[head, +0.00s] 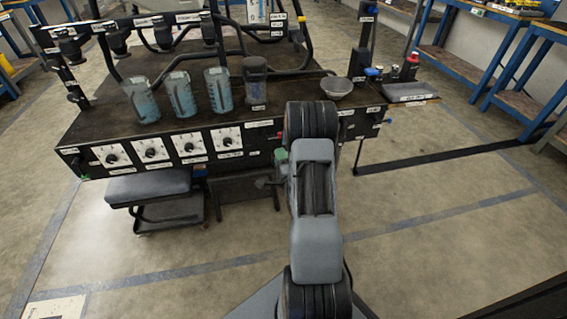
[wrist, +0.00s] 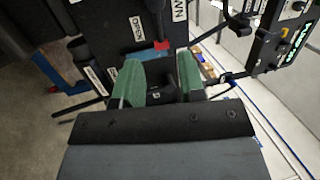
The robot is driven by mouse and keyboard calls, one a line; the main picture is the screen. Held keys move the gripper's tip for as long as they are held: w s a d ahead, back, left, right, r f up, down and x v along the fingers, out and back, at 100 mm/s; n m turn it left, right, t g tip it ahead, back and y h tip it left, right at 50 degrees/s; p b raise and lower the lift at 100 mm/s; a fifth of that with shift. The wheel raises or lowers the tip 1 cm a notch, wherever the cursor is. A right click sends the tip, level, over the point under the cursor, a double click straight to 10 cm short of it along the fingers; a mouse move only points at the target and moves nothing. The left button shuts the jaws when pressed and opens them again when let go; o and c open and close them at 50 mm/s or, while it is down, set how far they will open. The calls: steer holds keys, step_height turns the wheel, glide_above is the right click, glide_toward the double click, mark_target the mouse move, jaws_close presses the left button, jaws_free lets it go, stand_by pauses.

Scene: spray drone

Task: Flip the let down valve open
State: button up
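In the wrist view my gripper (wrist: 160,66) has two green fingers standing apart. A dark rounded part shows between them; I cannot tell whether it is a valve body or part of the gripper. A small red piece (wrist: 162,45) lies just beyond the fingertips, against a dark panel (wrist: 115,25). A label reading OPEN (wrist: 122,82) is beside the left finger. No contact with the red piece can be made out. In the head view my arm hides most of the gripper and part of the bench front. I cannot tell for certain which part is the let down valve.
The black bench (head: 190,125) carries several clear jugs (head: 181,95), a bowl (head: 336,86) and a scale (head: 408,91). Its front has several dials (head: 151,149). A stool (head: 150,187) stands before it. Thin rods cross the wrist view. The floor at right is mostly free.

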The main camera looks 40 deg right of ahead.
steer(key=shift+v, duration=1.65)
steer(key=w+a+r+n+g+y+p, duration=0.1)
steer(key=w+a+r+n+g+p, duration=0.2)
steer(key=r+p, duration=0.4)
steer(key=a+r+n+g+y+p, duration=0.1)
steer(key=a+r+n+g+p, duration=0.25)
steer(key=r, duration=0.65)
steer(key=w+a+r+n+g+y+p, duration=0.1)
steer(key=w+a+r+n+y+p, duration=0.2)
steer(key=r+p, duration=0.45)
steer(key=s+a+r+n+g+p, duration=0.4)
steer(key=s+a+r+n+p, duration=0.2)
steer(key=s+r, duration=0.3)
steer(key=s+a+r+n+g+y+p, duration=0.1)
steer(key=s+a+r+n+g+p, duration=0.3)
steer(key=s+r, duration=0.6)
steer(key=a+r+n+p, duration=0.2)
steer(key=a+p, duration=0.1)
steer(key=p, duration=0.1)
steer(key=shift+s+a+r+y, duration=0.15)
steer(key=shift+s+r+y, duration=0.05)
steer(key=shift+r+y, duration=0.1)
